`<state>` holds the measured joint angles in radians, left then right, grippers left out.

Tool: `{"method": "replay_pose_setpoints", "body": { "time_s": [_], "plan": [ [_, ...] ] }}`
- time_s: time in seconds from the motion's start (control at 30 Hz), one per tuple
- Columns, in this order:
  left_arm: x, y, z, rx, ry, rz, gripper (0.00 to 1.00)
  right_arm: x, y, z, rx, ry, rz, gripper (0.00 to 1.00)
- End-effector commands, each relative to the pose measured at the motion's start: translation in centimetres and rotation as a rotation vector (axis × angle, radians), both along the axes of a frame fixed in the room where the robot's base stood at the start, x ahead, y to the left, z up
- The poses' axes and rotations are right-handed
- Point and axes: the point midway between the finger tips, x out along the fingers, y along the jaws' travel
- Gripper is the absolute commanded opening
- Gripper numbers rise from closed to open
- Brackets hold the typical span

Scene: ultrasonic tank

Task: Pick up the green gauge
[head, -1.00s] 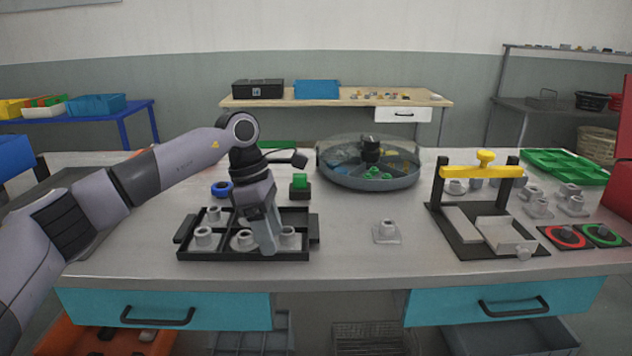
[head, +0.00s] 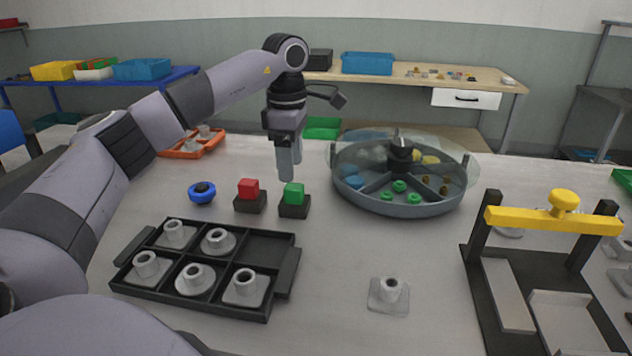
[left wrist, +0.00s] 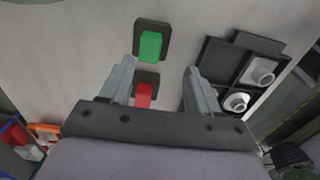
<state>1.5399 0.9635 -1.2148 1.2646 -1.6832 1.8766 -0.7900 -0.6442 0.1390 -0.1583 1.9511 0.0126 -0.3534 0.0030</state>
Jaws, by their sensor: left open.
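The green gauge (head: 294,194) is a small green block in a black holder, on the table left of the round tank. It also shows in the left wrist view (left wrist: 151,46), beyond my fingertips. My left gripper (head: 287,172) is open and empty, pointing down. In the head view its fingers appear just above and behind the green gauge. In the left wrist view my open fingers (left wrist: 160,78) stand on either side of the red block, with the green one farther out. My right gripper is not in view.
A red block (head: 248,189) in a black holder stands beside the green one, with a blue ring (head: 201,192) to its left. A black tray (head: 283,264) of grey parts lies in front. The round tank (head: 405,206) stands right.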

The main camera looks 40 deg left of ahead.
Motion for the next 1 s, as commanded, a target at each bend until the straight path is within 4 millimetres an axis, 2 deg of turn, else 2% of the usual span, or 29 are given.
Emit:
{"method": "replay_pose_setpoints", "body": {
  "time_s": [0.17, 0.67, 0.93, 0.97, 1.0],
  "plan": [
    [-0.1, 0.4, -0.3, 0.01, 0.003, 0.006, 0.62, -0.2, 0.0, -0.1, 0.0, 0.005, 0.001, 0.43],
    [0.6, 0.7, -6.5, 0.009, 0.004, 0.005, 0.62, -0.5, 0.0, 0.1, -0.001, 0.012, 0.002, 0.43],
    [0.6, 0.7, -6.9, 0.008, 0.001, 0.005, 0.62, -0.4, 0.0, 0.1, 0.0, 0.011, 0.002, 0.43],
    [0.6, 0.7, -6.9, 0.008, 0.001, 0.005, 0.58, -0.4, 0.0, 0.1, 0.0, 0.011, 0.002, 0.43],
    [0.6, 0.7, -6.9, 0.008, 0.001, 0.005, 0.45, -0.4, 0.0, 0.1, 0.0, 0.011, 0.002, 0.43]
  ]
}}
